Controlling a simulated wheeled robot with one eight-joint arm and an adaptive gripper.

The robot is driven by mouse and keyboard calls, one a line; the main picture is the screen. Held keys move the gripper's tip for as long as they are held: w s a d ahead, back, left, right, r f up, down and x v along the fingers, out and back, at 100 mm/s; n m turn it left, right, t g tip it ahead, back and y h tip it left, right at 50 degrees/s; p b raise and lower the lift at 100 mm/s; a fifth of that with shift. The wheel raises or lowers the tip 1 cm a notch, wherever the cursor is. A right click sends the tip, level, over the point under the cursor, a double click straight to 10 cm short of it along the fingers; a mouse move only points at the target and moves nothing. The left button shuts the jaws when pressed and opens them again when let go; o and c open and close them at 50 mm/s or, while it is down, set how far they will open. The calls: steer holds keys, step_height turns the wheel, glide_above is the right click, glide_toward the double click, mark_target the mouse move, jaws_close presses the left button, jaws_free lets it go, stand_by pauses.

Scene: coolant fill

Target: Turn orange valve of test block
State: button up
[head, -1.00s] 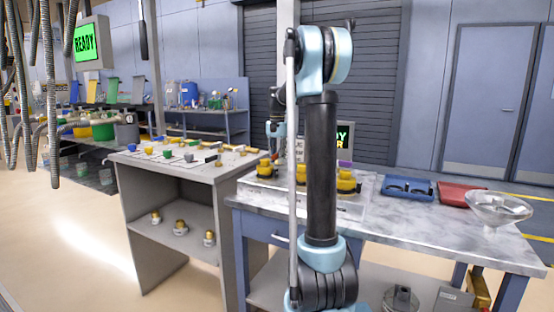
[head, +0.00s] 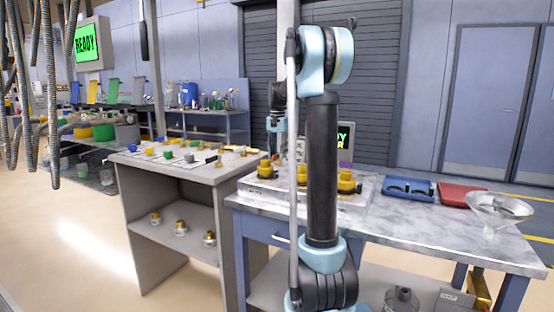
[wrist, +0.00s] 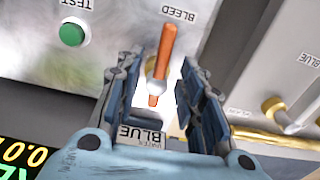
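In the wrist view the orange valve (wrist: 167,48) is a bar lever beside the "BLEED" label on the pale face of the test block (wrist: 115,22). A pale round hub crosses its lower part, and a short orange end shows below the hub. My gripper (wrist: 164,72) is open, with one dark finger on each side of the lever's lower part. I cannot tell whether either finger touches it. In the head view my arm hides the orange valve and most of the gripper.
A green button (wrist: 72,34) under "TEST" sits left of the lever. A brass-coloured pipe (wrist: 275,138) and a white-stemmed fitting (wrist: 280,112) lie to the right.

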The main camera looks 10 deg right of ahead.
mark_target(277, 153)
step_height(277, 153, up, 10)
steer(key=shift+f, duration=0.2)
stand_by(0.4)
